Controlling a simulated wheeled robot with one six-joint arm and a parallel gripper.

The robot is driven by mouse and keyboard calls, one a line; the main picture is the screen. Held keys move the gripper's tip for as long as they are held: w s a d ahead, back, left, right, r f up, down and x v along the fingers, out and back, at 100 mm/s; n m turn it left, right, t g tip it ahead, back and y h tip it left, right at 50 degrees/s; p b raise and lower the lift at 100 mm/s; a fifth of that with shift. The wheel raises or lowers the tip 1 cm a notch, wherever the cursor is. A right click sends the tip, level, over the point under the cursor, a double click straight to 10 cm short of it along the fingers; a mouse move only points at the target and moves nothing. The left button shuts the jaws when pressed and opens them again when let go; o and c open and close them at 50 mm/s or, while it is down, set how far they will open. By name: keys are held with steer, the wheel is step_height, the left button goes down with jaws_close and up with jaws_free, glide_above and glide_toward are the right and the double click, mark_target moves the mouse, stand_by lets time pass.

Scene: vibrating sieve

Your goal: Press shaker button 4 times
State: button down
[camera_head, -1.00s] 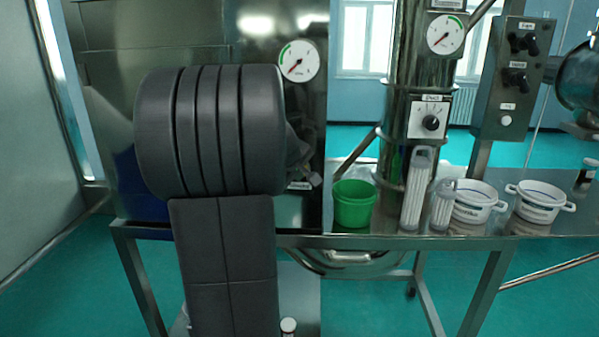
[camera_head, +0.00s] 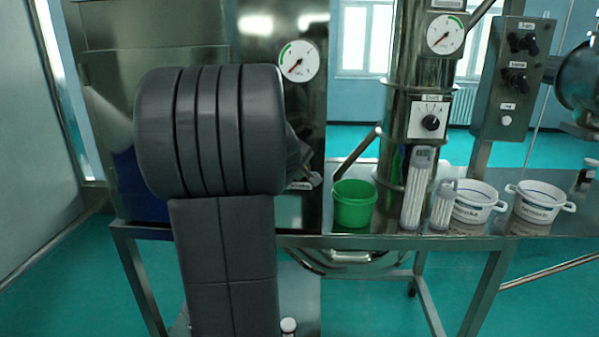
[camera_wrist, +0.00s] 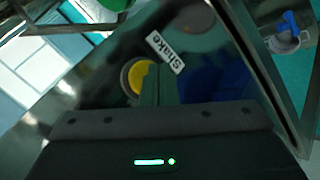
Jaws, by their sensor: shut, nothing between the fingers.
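A round yellow button (camera_wrist: 130,78) shows in the wrist view on a dark shiny panel, beside a white label reading "Shake" (camera_wrist: 165,52). My gripper (camera_wrist: 158,72) is shut and empty. Its fingertips overlap the right part of the button in the wrist view, so that part is hidden. I cannot tell whether the tips touch the button. In the head view my arm hides the button and most of my gripper; a small part of the wrist shows right of the arm, near the steel cabinet.
The steel cabinet carries a gauge (camera_head: 298,61). To the right, a green bucket (camera_head: 354,204), clear tubes (camera_head: 417,190) and white pots (camera_head: 478,204) stand on the steel table (camera_head: 400,243). A column with a knob (camera_head: 431,123) and a control box (camera_head: 514,80) rise behind them.

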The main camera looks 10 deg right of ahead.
steer(key=shift+w, duration=0.1)
steer(key=shift+w+d, duration=0.15)
steer(key=shift+w, duration=0.2)
steer(key=shift+w+d+r+p, duration=0.1)
steer(key=shift+w+d+p, duration=0.1)
steer(key=shift+w+p, duration=0.4)
stand_by(1.1)
steer(key=shift+b, duration=0.3)
steer(key=shift+s+a+b, duration=0.2)
steer(key=shift+s+b, duration=0.05)
steer(key=shift+s, duration=0.25)
steer(key=shift+s+a+b, duration=0.15)
steer(key=shift+s+b, duration=0.1)
steer(key=shift+s, duration=0.25)
steer(key=shift+s+a+b, duration=0.25)
steer(key=shift+s+b, duration=0.05)
steer(key=shift+s, duration=0.5)
steer(key=shift+s+a+b, duration=0.2)
steer(key=shift+s+b, duration=0.1)
steer(key=shift+s, duration=0.5)
steer(key=shift+s+a+b, duration=0.25)
steer(key=shift+s+b, duration=0.05)
steer(key=shift+s, duration=0.5)
steer(key=shift+s, duration=0.1)
stand_by(0.5)
